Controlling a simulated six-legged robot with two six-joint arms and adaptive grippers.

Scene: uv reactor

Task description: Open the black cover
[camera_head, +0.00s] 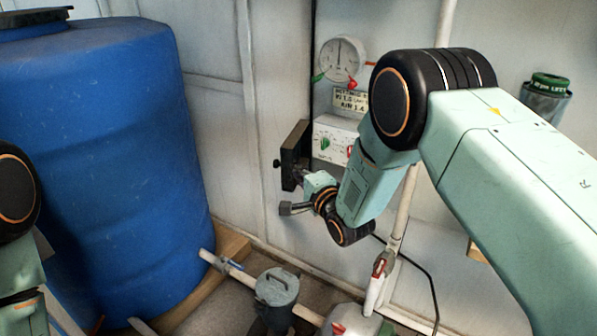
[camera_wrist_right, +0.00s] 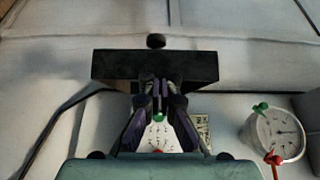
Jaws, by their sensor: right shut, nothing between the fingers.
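The black cover (camera_head: 293,154) is on the wall left of the white control box, in the middle of the head view. It also shows as a wide dark bar (camera_wrist_right: 110,68) across the upper middle of the right wrist view. My right gripper (camera_head: 298,174) reaches the cover's lower part from the right; in the wrist view its closed fingertips (camera_wrist_right: 157,84) overlap the bar's lower edge. It is shut and holds nothing. I cannot tell whether the fingertips touch the cover. My left arm shows at the left edge of the head view, but its gripper is out of view.
The white control box (camera_head: 336,138) with coloured knobs and a round gauge (camera_head: 342,58) are close to my right arm. A large blue barrel (camera_head: 100,150) stands at left. Pipes, a grey valve housing (camera_head: 277,287) and a red-handled valve (camera_head: 378,268) are low in front.

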